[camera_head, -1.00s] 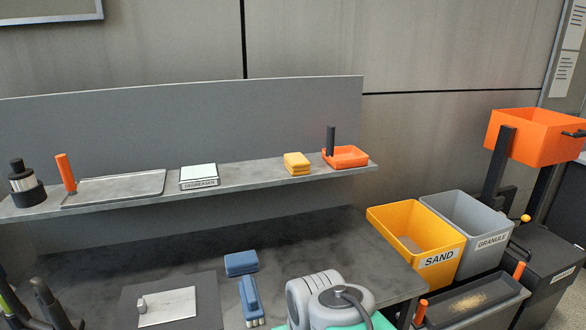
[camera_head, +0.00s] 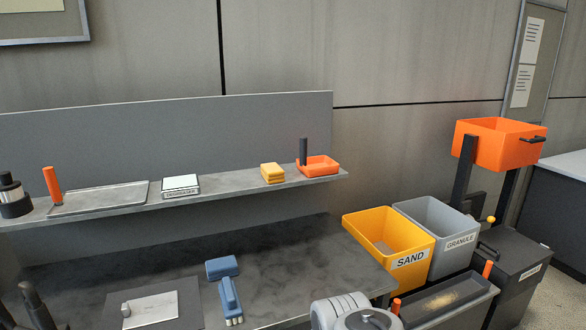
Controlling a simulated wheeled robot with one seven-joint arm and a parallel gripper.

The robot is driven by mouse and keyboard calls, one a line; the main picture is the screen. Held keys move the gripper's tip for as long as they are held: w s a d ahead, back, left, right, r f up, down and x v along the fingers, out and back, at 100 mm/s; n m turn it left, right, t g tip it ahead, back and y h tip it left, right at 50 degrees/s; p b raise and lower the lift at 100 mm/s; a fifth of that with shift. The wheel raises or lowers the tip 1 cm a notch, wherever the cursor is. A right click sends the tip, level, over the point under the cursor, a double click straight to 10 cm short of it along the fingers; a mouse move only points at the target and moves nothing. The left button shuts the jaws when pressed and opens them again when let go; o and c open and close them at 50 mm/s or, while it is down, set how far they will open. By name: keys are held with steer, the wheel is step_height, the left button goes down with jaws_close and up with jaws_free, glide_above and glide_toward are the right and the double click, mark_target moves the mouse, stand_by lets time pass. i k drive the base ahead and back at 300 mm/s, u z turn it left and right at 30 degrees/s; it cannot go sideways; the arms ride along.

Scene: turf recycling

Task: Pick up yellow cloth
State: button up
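The yellow cloth (camera_head: 272,173) is a small folded stack lying on the grey wall shelf (camera_head: 222,184), towards its right end. It sits just left of an orange tray (camera_head: 318,166) with a dark upright handle, with a small gap between them. Nothing covers the cloth. My gripper is not seen in this view. A rounded grey part, probably of my own arm, shows at the bottom edge, well below and right of the cloth.
A white-topped degreaser box (camera_head: 181,186) and metal tray (camera_head: 100,198) share the shelf. Below, a blue brush (camera_head: 230,298) and blue block (camera_head: 221,268) lie on the dark bench (camera_head: 150,258). Sand (camera_head: 380,240) and granule (camera_head: 435,232) bins stand right.

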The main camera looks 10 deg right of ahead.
mark_target(272, 172)
steer(key=u, duration=0.15)
steer(key=i, duration=0.9)
steer(key=u, duration=0.6)
